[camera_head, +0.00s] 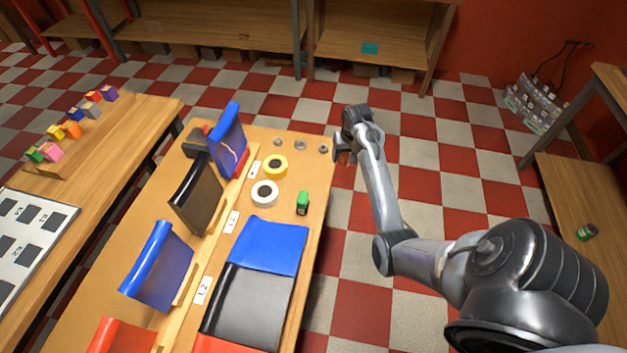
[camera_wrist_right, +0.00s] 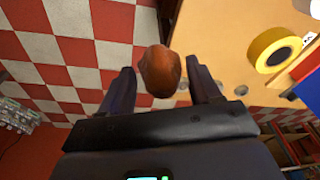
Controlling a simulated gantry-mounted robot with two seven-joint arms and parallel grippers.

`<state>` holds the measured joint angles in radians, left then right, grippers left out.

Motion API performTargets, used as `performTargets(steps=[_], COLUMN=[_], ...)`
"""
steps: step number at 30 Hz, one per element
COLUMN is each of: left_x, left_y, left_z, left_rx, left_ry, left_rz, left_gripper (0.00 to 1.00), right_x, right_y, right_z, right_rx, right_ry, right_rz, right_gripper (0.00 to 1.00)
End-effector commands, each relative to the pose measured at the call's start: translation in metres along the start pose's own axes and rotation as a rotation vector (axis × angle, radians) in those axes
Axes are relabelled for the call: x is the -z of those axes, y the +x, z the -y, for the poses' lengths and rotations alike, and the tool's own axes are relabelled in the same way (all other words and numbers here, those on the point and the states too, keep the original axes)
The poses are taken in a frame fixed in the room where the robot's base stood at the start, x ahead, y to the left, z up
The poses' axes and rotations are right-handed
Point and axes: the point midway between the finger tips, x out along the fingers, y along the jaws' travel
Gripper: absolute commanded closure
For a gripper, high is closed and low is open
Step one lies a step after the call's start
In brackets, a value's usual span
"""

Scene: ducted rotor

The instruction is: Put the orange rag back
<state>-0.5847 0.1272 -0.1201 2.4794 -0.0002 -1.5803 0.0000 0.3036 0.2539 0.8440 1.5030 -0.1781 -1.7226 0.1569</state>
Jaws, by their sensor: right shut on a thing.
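The orange rag (camera_wrist_right: 160,70) shows in the wrist view as a rounded brownish-orange bundle between the two dark fingers of my right gripper (camera_wrist_right: 160,82). The gripper is shut on it. In the head view my right gripper (camera_head: 343,154) is at the far right edge of the table, and only a small bit of orange shows by its fingers. In the wrist view the rag appears over the table edge, with checkered floor on one side and wood on the other. My left gripper is not in view.
The wooden table (camera_head: 312,172) holds yellow tape (camera_head: 275,157), white tape (camera_head: 275,195), a green item (camera_head: 303,204) and small metal parts (camera_head: 300,145). Blue (camera_head: 270,245) and black (camera_head: 250,305) sheets lie in front. Upright panels (camera_head: 196,195) line the left. Floor is open right of the table.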

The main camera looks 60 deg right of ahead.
Motion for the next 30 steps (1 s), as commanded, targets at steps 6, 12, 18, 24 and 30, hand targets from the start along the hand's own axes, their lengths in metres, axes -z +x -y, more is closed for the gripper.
performTargets(steps=[6, 12, 18, 24, 30], left_x=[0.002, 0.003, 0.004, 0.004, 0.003], left_y=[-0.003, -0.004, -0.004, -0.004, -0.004], left_z=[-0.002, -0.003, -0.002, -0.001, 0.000], left_rx=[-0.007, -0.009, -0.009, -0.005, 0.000], left_ry=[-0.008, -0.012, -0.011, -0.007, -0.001], left_rz=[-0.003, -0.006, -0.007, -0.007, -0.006], left_gripper=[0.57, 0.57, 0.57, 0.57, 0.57], right_x=[0.002, 0.006, 0.009, 0.009, 0.004], right_y=[0.025, 0.051, 0.069, 0.075, 0.098], right_z=[0.036, 0.074, 0.099, 0.106, 0.105], right_rx=[0.003, 0.003, 0.003, 0.002, 0.001], right_ry=[-0.004, -0.004, -0.002, -0.001, -0.001], right_rz=[0.001, 0.000, -0.001, -0.001, 0.001], right_gripper=[0.66, 0.66, 0.66, 0.66, 0.66])
